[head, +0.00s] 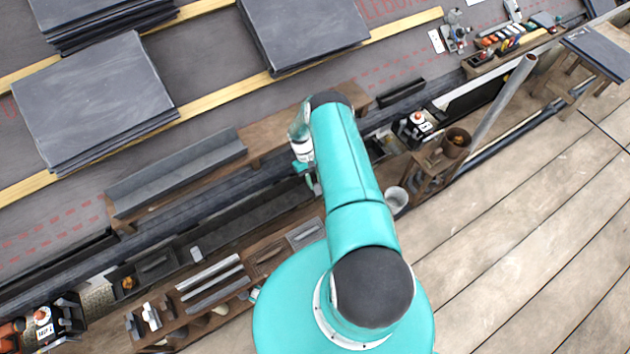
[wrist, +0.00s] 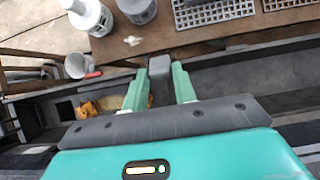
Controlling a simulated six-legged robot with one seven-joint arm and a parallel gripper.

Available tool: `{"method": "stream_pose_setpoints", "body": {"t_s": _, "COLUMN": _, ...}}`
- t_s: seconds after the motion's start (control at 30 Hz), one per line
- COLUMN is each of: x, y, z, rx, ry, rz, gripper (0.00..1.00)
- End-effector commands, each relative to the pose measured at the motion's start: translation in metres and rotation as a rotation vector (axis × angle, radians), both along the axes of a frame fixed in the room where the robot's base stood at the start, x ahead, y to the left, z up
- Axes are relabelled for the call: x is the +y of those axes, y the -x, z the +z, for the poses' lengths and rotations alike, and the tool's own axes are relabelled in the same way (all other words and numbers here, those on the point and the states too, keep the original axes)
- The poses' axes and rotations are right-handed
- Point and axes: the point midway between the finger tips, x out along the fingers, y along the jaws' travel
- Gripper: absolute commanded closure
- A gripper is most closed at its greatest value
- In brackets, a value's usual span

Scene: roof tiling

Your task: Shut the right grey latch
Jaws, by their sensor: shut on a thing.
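In the wrist view, my gripper (wrist: 159,80) has its two green fingers shut on a small dark grey block (wrist: 159,66). The block sits between the fingertips at the edge of a brown wooden bench (wrist: 130,50). I cannot tell whether this block is the right grey latch or part of it. No other latch can be clearly made out. In the head view, my gripper (head: 312,183) is small and partly hidden beside my teal arm, above the trough and bench area. What it holds cannot be seen there.
Grey cylindrical fittings (wrist: 90,16) and a perforated grey grate (wrist: 212,10) stand on the bench near my fingers. A white bucket (head: 396,199) is right of my arm. Slate stacks (head: 92,95) lie on the roof. The plank floor (head: 540,240) at right is clear.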

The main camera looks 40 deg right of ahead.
Motion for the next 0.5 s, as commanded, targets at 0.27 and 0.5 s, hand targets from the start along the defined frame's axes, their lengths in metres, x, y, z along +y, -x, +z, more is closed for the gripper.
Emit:
{"method": "stream_pose_setpoints", "body": {"t_s": 0.27, "x": 0.0007, "y": -0.0012, "z": 0.0002, "rx": 0.000, "ry": 0.000, "rz": 0.000, "gripper": 0.96}}
{"method": "stream_pose_setpoints", "body": {"t_s": 0.5, "x": 0.0005, "y": -0.0009, "z": 0.0001, "rx": -0.001, "ry": 0.000, "rz": 0.000, "gripper": 0.51}}
